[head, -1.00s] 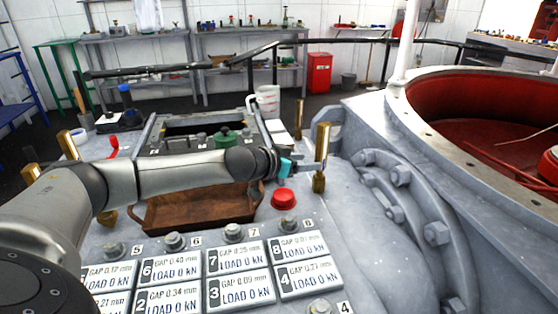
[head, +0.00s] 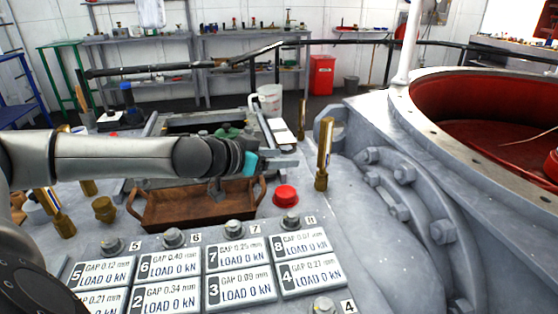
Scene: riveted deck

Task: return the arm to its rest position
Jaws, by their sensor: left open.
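My left arm comes in from the left, and its wrist lies above the brown tray (head: 165,215). My left gripper (head: 250,164), by its teal band, is at the wrist's right end, over the far right part of the tray. A brass post (head: 324,155) stands upright to the right, apart from the gripper. A red button (head: 286,196) is on the deck between tray and post. My right gripper is out of view.
Label plates (head: 240,286) and bolts line the front of the deck. Brass fittings (head: 104,209) stand left of the tray. A white jug (head: 269,99) is behind. A large flange (head: 400,195) and a red-lined round opening (head: 480,115) fill the right.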

